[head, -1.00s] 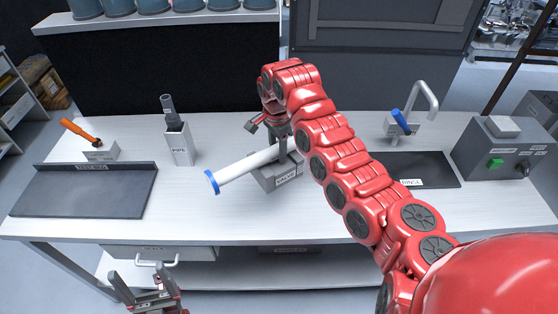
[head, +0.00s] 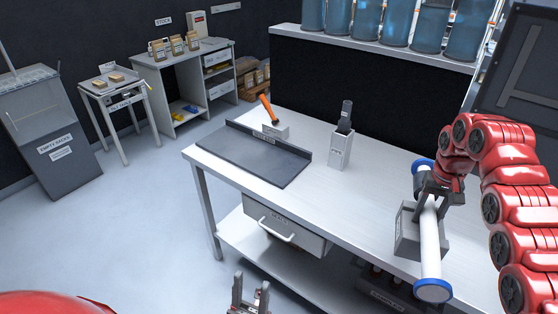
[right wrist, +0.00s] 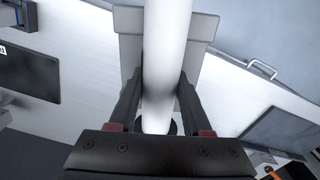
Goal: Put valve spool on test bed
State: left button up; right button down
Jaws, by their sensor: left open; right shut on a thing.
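The valve spool is a white tube (head: 430,246) with blue end flanges. My right gripper (head: 436,190) is shut on it, nearer its far end, in the head view. In the right wrist view both fingers press the white tube (right wrist: 166,60) from its sides. The spool hangs over the grey block (head: 408,232) that it lay across, and appears raised off it. A dark flat plate (head: 250,155) with a raised back edge and a small unreadable label, likely the test bed, is bare at the table's left end. My left gripper (head: 250,300) is open and empty before the table.
A grey holder (head: 341,150) with a dark-handled tool stands between plate and block. A small block with an orange-handled tool (head: 270,115) stands behind the plate. A drawer (head: 283,228) is under the tabletop. Blue containers (head: 385,20) line the shelf above.

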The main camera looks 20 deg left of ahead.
aim_at(245, 149)
jog(key=j+u, duration=0.1)
jog(key=u, duration=0.65)
jog(key=j+u, duration=0.15)
jog(key=u, duration=0.25)
